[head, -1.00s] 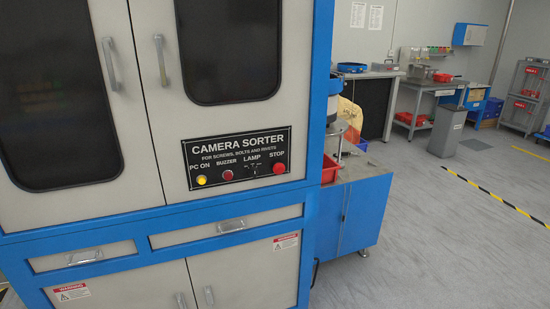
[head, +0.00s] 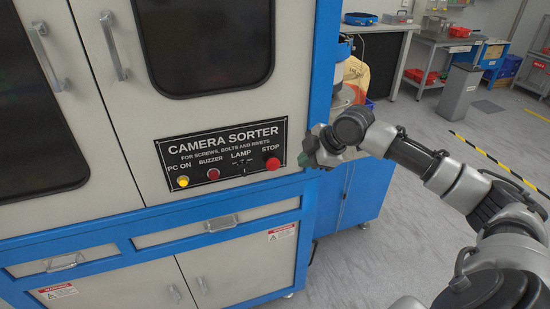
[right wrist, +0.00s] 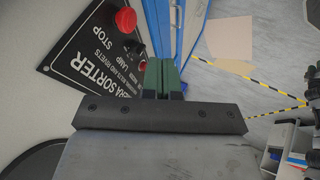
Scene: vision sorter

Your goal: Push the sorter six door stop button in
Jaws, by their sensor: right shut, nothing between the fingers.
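The red STOP button (head: 272,164) is at the right end of the black CAMERA SORTER panel (head: 225,150) on the cabinet's front. It also shows in the right wrist view (right wrist: 126,20), at the top, left of the fingers. My right gripper (head: 304,160) is just right of the panel, near the blue cabinet edge. Its green fingers (right wrist: 163,78) are closed together and hold nothing. They look apart from the button. My left gripper is out of view.
A yellow PC ON button (head: 183,181) and a red buzzer button (head: 213,174) sit on the same panel, with a lamp switch beside STOP. The blue cabinet frame (head: 322,75) stands close to my right gripper. Open floor (head: 385,265) lies to the right.

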